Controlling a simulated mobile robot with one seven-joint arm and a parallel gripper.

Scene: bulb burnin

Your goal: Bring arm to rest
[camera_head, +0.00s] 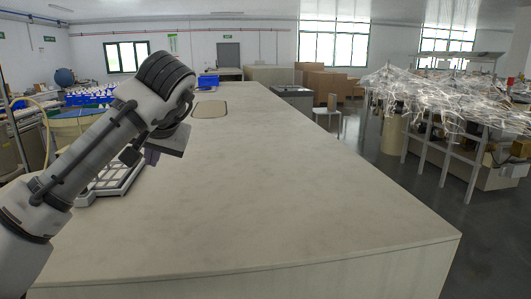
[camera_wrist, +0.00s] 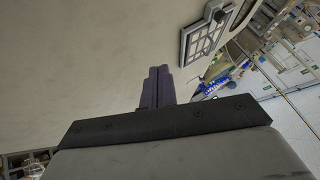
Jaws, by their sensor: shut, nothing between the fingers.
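My arm reaches in from the left of the head view, over the left part of the long pale bench (camera_head: 270,200). My gripper (camera_head: 152,156) hangs at its end, above the bench and partly hidden by my wrist. In the wrist view my gripper (camera_wrist: 157,72) shows its two dark fingers together, with nothing between them. A pale tray with a grid of compartments (camera_head: 118,178) lies on the bench behind and below my arm. It also shows at the top right of the wrist view (camera_wrist: 204,36), apart from my fingers.
A blue bin (camera_head: 208,81) and a thin flat panel (camera_head: 210,109) are farther back on the bench. Blue items (camera_head: 90,96) stand at the left. A rack covered in clear wrap (camera_head: 445,100) stands across the aisle. The bench's middle and right are clear.

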